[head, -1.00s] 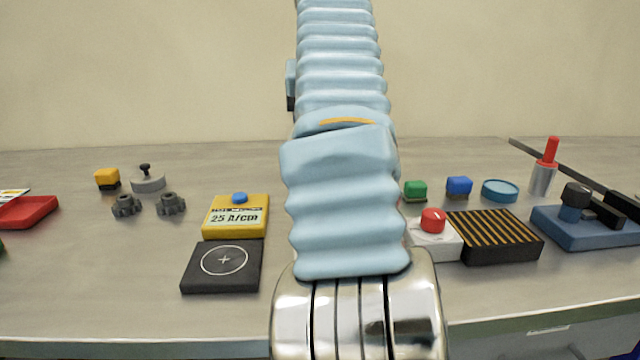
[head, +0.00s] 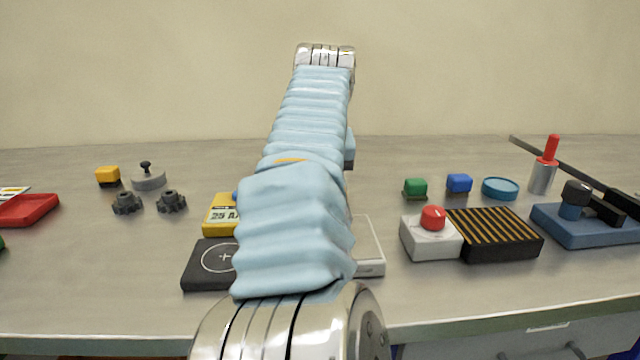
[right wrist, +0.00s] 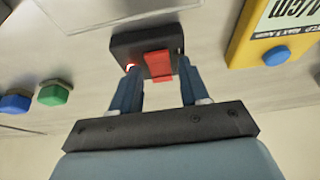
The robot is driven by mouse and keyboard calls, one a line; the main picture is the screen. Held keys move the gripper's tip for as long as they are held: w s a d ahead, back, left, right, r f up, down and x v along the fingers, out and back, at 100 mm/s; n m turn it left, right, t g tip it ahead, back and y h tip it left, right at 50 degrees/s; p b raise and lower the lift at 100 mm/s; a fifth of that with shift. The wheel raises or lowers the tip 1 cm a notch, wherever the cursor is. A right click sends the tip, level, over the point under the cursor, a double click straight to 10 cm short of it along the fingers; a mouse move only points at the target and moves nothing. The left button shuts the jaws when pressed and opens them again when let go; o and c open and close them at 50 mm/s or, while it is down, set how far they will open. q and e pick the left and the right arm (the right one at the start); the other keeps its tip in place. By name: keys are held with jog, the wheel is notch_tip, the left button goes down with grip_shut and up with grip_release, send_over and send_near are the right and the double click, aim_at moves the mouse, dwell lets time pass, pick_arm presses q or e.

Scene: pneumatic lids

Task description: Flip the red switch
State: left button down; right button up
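The red switch (right wrist: 159,66) is a rocker on a small black box, seen in the right wrist view. My right gripper (right wrist: 158,78) has its two blue fingers spread apart, pointing at the box, with the red switch between them in the picture. Nothing is held between the fingers. I cannot tell whether the fingertips touch the box (right wrist: 125,43). In the head view an arm of mine in a pale blue sleeve fills the middle and hides the switch and this gripper. My left gripper is in neither current view.
A yellow meter (right wrist: 272,35) stands beside the switch box. A black plate (head: 205,270) lies near it. Right of the arm are a white box with a red knob (head: 433,217), a striped black block (head: 498,235) and a blue base (head: 580,232). The front right table is clear.

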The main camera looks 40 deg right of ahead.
grip_shut()
jog(key=shift+w+d+r+g+y, duration=0.1)
jog(key=shift+w+d+g+y, duration=0.1)
jog(key=shift+g+y, duration=0.3)
jog(key=shift+w+g+y, duration=0.2)
jog(key=shift+g+y, duration=0.2)
jog(key=shift+g, duration=0.5)
jog(key=shift+o, duration=1.1)
grip_release()
